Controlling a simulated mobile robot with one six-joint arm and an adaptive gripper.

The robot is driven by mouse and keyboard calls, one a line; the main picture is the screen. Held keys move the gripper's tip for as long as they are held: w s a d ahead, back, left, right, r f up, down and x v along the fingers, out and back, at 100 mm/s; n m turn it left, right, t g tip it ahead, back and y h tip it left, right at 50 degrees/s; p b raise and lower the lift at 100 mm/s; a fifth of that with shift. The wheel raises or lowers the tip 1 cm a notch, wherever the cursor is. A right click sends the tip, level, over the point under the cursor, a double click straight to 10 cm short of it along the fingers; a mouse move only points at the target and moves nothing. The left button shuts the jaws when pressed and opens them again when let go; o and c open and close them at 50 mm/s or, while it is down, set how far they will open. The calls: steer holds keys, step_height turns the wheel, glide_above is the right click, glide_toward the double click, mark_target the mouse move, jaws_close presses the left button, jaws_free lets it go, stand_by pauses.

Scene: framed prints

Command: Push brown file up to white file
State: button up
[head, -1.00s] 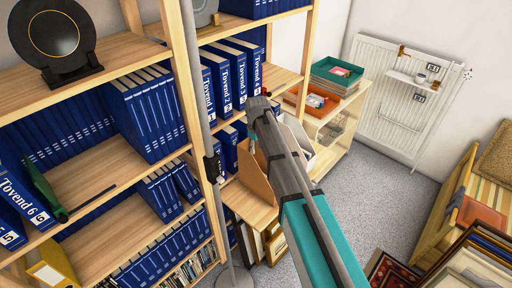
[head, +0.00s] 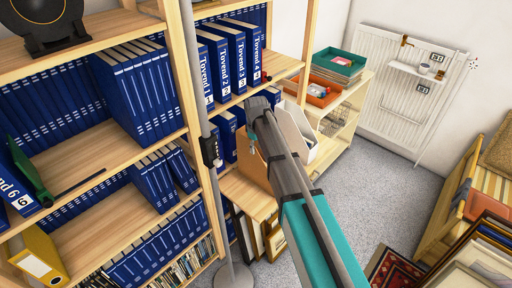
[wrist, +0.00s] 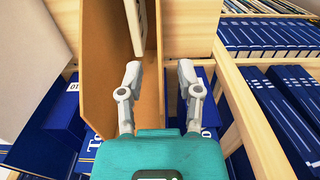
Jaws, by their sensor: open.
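The brown file (head: 252,160) stands upright on a low wooden surface beside the bookcase, partly hidden behind my arm in the head view. The white file (head: 302,124) stands just right of it and beyond my arm. In the wrist view the brown file (wrist: 100,95) fills the middle left, and the white file (wrist: 28,60) is at the left edge. My gripper (head: 258,104) is open, and its fingers (wrist: 160,75) are spread in the wrist view. The left finger overlaps the brown file; the right finger is over blue books. I cannot tell whether it touches.
A bookcase with blue volumes (head: 230,60) stands left of and behind my gripper. A grey pole (head: 203,130) rises in front of it. An orange tray (head: 318,92) and a green tray (head: 338,62) sit on the side shelf.

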steer(key=shift+f+b, duration=1.65)
steer(key=shift+f, duration=0.35)
jaws_close()
